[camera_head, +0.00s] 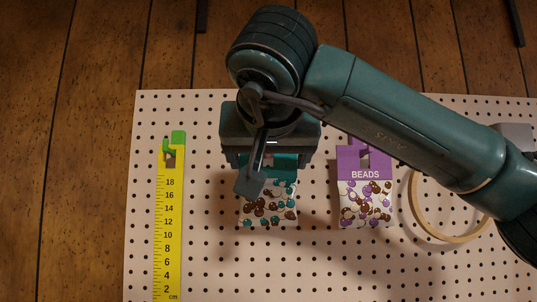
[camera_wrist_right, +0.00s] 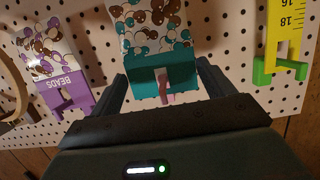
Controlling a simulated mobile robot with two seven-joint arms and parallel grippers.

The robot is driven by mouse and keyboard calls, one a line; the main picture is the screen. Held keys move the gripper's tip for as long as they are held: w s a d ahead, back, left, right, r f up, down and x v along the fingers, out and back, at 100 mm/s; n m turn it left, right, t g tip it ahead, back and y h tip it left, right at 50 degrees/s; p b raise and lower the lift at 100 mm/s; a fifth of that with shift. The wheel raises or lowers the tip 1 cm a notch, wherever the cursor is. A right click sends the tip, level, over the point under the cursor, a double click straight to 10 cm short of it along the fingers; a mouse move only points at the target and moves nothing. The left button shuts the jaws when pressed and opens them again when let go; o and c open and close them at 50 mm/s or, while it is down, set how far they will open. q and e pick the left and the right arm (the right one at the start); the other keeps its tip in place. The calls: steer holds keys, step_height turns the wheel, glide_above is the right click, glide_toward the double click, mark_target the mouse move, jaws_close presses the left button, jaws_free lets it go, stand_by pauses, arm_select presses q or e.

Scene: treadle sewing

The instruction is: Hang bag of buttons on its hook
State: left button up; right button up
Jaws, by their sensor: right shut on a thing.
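The bag of buttons (camera_head: 268,207) has a teal header and a clear front with teal, brown and white buttons. It hangs below my right gripper (camera_head: 270,160), in front of the pegboard. In the right wrist view the bag (camera_wrist_right: 150,75) has its header between the two fingers of my right gripper (camera_wrist_right: 162,88), which is shut on it. A pinkish hook (camera_wrist_right: 166,96) shows at the slot in the header. I cannot tell whether the hook passes through the slot. My wrist hides the top of the header in the head view. My left gripper is not in view.
A purple bag of beads (camera_head: 365,195) hangs to the right, close to my right gripper. A yellow ruler (camera_head: 168,240) hangs on a green hook to the left. A wooden hoop (camera_head: 414,215) is farther right, partly behind my arm. The pegboard (camera_head: 215,270) is bare below the bag.

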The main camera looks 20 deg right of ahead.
steer(key=shift+f, duration=0.1)
steer(key=o, duration=0.9)
steer(key=v, duration=1.3)
steer(key=shift+s+b, duration=0.1)
steer(key=shift+b, duration=0.25)
